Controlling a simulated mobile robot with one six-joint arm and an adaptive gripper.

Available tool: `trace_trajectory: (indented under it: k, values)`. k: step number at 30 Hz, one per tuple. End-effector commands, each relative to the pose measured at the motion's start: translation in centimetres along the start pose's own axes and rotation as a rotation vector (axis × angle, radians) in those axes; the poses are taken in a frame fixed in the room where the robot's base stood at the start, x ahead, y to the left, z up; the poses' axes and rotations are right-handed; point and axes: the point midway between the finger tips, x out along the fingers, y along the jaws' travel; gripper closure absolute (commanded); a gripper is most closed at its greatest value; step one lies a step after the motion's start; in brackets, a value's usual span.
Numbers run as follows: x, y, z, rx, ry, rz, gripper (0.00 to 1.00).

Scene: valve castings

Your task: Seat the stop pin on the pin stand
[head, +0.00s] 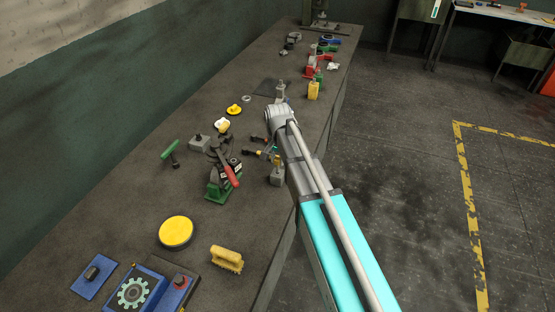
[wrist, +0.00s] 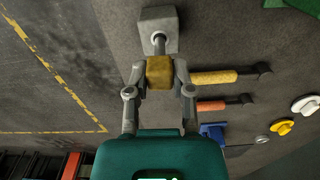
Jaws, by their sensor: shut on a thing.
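The stop pin (wrist: 160,72) shows in the wrist view as a brass-coloured block with a short grey shank. My gripper (wrist: 160,74) is shut on the brass block, one finger on each side. The pin stand (wrist: 157,20) is a grey block just beyond the fingertips, and the shank points at its face. I cannot tell whether the shank is inside the stand or only in front of it. In the head view the stand (head: 277,180) is at the table's right edge, and my arm hides much of the gripper (head: 273,157).
A yellow-handled tool (wrist: 213,77) and an orange-handled tool (wrist: 212,105) lie close beside the gripper. A yellow disc (head: 175,232) and a yellow brush (head: 227,258) lie nearer. The table's left side is mostly clear.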

Motion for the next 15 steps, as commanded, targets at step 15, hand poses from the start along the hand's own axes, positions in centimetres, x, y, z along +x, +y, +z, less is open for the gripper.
trace_trajectory:
  k: [15]
  values:
    - [0.94,-0.07,0.06,-0.001,0.000,0.000,1.00]
